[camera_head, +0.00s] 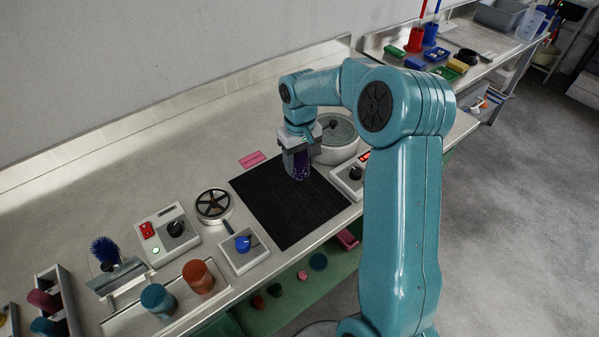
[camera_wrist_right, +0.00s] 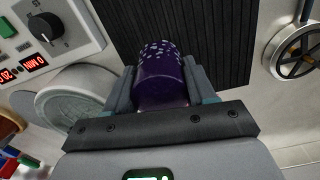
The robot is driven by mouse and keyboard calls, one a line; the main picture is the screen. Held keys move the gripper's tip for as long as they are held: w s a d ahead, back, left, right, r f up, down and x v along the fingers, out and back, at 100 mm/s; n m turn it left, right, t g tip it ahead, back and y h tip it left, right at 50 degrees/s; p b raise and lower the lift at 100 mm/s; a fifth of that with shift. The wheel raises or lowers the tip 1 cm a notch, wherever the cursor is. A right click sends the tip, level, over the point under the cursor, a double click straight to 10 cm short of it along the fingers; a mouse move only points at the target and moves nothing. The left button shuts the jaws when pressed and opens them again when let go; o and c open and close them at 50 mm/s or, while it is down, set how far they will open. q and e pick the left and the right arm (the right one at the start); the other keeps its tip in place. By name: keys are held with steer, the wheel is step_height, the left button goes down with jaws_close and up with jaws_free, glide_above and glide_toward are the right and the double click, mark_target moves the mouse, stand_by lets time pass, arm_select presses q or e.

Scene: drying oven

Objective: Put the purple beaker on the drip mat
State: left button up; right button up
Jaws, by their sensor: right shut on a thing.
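The purple beaker (camera_head: 301,166) is in my right gripper (camera_head: 299,160), over the far right part of the black drip mat (camera_head: 282,215). In the right wrist view the dark purple beaker (camera_wrist_right: 162,78), with pale speckles at its far end, sits between the two fingers of my right gripper (camera_wrist_right: 162,85). The ribbed drip mat (camera_wrist_right: 205,25) shows beyond it. I cannot tell whether the beaker touches the mat. My left gripper is not in view.
A round lidded pot (camera_head: 338,138) stands just behind the gripper. A control box with a knob (camera_head: 350,177) is at the mat's right edge. A blue-knob box (camera_head: 243,246) and a handwheel (camera_head: 213,204) stand to its left. The mat's front half is bare.

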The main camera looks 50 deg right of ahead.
step_height(320, 180, down, 5)
steer(key=shift+f, duration=0.1)
steer(key=shift+s, duration=0.1)
steer(key=shift+f, duration=0.1)
steer(key=o, duration=1)
